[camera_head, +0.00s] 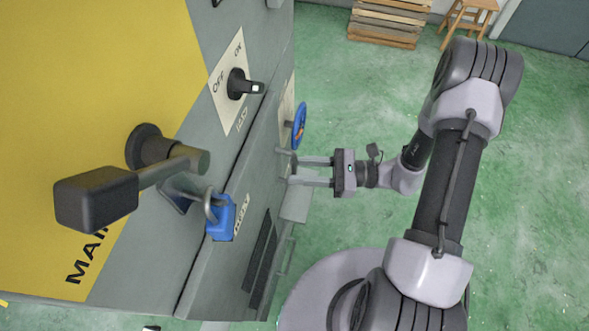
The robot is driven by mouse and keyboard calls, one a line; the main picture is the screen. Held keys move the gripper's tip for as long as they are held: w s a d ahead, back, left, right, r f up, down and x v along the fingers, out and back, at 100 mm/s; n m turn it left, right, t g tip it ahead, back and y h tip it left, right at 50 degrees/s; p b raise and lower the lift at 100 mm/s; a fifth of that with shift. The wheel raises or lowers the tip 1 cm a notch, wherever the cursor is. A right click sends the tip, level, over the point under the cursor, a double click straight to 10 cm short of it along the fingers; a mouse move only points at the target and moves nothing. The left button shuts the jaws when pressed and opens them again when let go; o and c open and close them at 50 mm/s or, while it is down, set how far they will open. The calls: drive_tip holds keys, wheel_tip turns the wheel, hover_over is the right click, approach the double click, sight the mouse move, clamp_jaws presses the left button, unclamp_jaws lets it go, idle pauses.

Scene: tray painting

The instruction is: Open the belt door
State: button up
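My gripper (296,171) is at the middle of the head view, its two fingers pointing left at the right side of a grey and yellow cabinet (90,60). The fingers are apart, with nothing seen between them. Their tips are close to the cabinet's edge; I cannot tell if they touch it. A small grey part (285,152) sits by the upper fingertip. No panel is clearly marked as the belt door. A grey side panel (262,190) has dark vent slots low down. The cabinet's far right side is mostly hidden.
A black lever (100,198), a blue padlock (221,217) and an OFF/ON rotary switch (240,85) stick out of the cabinet. A blue handwheel (299,126) is just above my gripper. Pallets (389,22) and a wooden stool (468,20) stand behind. Green floor is clear between.

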drive_tip(key=shift+w+a, duration=0.15)
drive_tip(key=shift+a, duration=0.6)
clamp_jaws()
idle(0.9)
